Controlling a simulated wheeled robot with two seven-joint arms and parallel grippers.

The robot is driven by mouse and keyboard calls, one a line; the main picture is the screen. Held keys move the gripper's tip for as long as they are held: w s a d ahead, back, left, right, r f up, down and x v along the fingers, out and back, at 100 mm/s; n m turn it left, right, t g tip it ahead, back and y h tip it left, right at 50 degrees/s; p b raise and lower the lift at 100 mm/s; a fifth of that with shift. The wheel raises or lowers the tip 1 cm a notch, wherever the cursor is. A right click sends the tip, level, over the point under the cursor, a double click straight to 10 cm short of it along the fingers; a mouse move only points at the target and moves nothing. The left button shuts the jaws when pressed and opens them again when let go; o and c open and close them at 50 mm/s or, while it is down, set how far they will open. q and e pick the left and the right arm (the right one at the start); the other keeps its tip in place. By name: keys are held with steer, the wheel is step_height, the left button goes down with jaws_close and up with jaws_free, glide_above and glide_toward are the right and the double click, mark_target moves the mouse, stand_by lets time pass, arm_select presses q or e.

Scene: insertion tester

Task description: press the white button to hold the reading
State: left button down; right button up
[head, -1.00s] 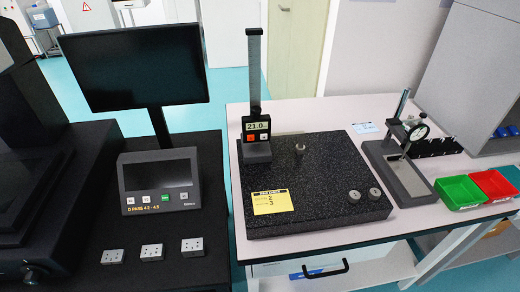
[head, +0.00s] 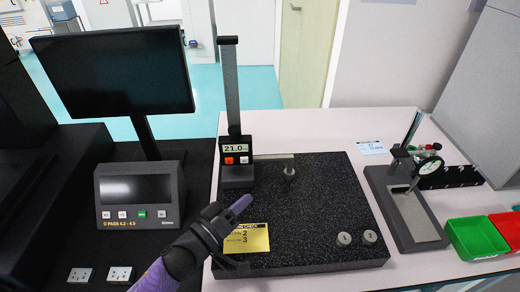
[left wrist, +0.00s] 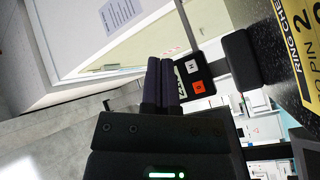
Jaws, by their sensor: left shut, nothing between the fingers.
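The digital height gauge head (head: 236,150) stands on a column at the back left of the black granite plate (head: 325,215). Its display reads 21.0. Below the display are an orange button (head: 229,161) and the white button (head: 244,160) to its right. My left gripper (head: 240,204) is shut and empty over the plate's left part, in front of and below the buttons, apart from them. In the left wrist view the closed fingers (left wrist: 161,62) point toward the gauge, just beside its face. The white button, marked H, (left wrist: 192,67) and the orange button (left wrist: 199,87) show there.
A yellow card (head: 248,239) lies at the plate's front left, partly behind my gripper. A small metal pin (head: 289,173) stands behind it, and two round metal pieces (head: 357,239) sit at the right. A monitor (head: 115,68) and console (head: 140,195) stand left.

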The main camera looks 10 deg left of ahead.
mark_target(244, 160)
arm_select(q)
steer(key=shift+s+a, duration=0.1)
steer(key=w+b, duration=0.1)
steer(key=w, duration=0.1)
steer(key=w+a+b, duration=0.1)
steer(key=w, duration=0.1)
steer(key=w+a+b, duration=0.1)
steer(key=w+b, duration=0.1)
steer(key=w, duration=0.1)
steer(key=shift+w+a, duration=0.15)
steer(key=shift+w, duration=0.55)
arm_select(e)
steer(key=f, duration=0.1)
steer(key=s+f, duration=0.1)
steer(key=f, duration=0.2)
steer(key=shift+s+d+f, duration=0.1)
steer(key=shift+s+d, duration=0.15)
steer(key=shift+d, duration=0.05)
steer(key=shift+d, duration=0.1)
steer(key=shift+s+a, duration=0.1)
steer(key=shift+a, duration=0.15)
arm_select(q)
steer(key=shift+a, duration=0.1)
arm_select(e)
steer(key=shift+d, duration=0.2)
stand_by(0.3)
arm_select(q)
steer(key=shift+w+a, duration=0.1)
steer(key=shift+w, duration=0.3)
